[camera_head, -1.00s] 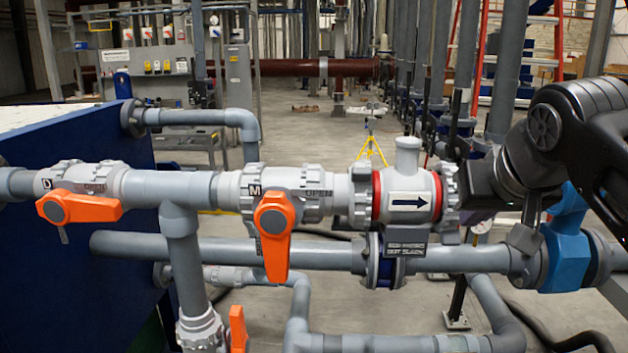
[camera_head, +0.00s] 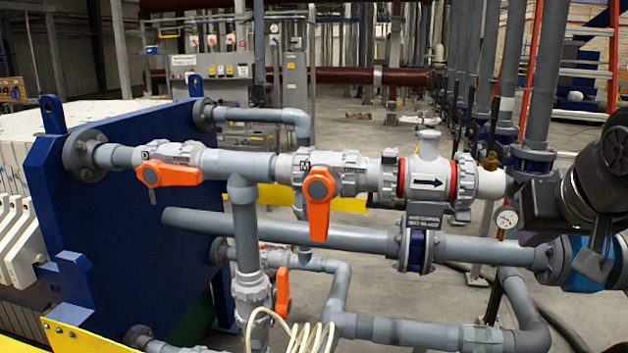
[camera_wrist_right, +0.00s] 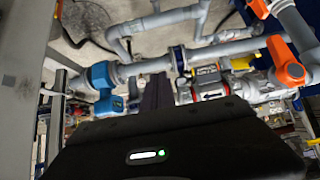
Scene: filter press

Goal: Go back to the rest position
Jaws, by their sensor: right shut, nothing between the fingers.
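My right gripper (camera_head: 595,262) shows at the right edge of the head view, under my black wrist, in front of the pipework near the blue pipe fitting. Its dark fingers (camera_wrist_right: 156,95) point toward the pipes in the right wrist view. They are shut and empty, apart from the orange handles. The left orange handle (camera_head: 168,174) lies across, along its pipe. The middle orange handle (camera_head: 318,202) hangs straight down. A lower orange handle (camera_head: 282,292) also points down. My left gripper is not in view.
The grey pipes (camera_head: 330,237) run from the blue press plate (camera_head: 120,235) to the right. A blue fitting (camera_head: 592,270) sits close to my right wrist, partly hidden. A pressure gauge (camera_head: 507,217) stands nearby. White coiled hose (camera_head: 300,338) is at the bottom. Open floor lies behind.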

